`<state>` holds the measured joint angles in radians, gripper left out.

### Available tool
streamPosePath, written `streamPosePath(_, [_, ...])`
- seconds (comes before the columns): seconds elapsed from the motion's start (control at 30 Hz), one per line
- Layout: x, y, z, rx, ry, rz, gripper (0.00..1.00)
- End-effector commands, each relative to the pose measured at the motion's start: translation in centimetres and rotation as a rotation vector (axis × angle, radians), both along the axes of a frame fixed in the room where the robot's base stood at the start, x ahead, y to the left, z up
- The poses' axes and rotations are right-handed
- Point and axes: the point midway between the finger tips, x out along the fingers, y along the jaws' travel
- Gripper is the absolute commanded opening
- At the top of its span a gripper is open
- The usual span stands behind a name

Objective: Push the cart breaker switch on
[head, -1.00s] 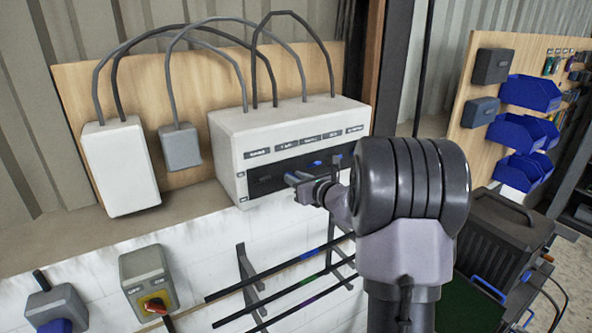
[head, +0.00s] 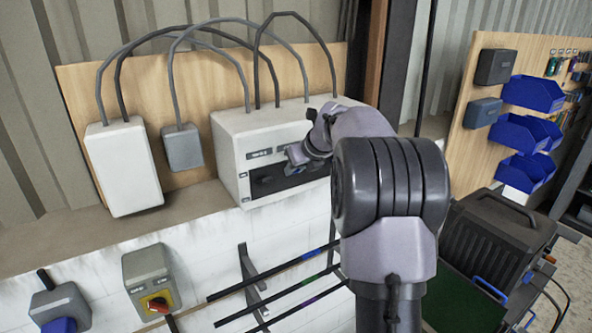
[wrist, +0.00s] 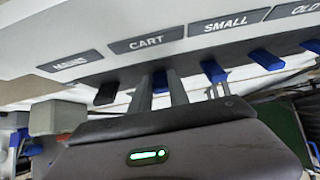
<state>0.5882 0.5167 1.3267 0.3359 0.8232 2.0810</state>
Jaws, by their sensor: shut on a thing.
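The white breaker box (head: 228,150) stands on the ledge, with labels over a dark switch strip. In the wrist view, the cart switch (wrist: 159,77) is a blue lever under the CART label (wrist: 146,40). My gripper (wrist: 160,92) has a finger on each side of this lever and is shut on it. In the head view my gripper (head: 293,157) is at the front of the strip, and my wrist hides the switches there. I cannot tell whether the cart lever is up or down.
A black lever (wrist: 105,94) under MAINS is left of the fingers. A blue lever (wrist: 213,72) under SMALL is close on the right, with more blue levers beyond. A grey box with a yellow and red knob (head: 156,302) and dark rails (head: 285,278) are below the ledge.

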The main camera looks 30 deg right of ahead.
Motion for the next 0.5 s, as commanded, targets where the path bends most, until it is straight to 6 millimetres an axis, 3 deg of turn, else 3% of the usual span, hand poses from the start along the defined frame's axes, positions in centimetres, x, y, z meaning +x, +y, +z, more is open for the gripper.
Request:
streamPosePath(0.47, [0.03,0.00,0.01,0.002,0.014,0.001,0.00])
streamPosePath(0.5, [0.02,0.00,0.01,0.002,0.014,0.001,0.26])
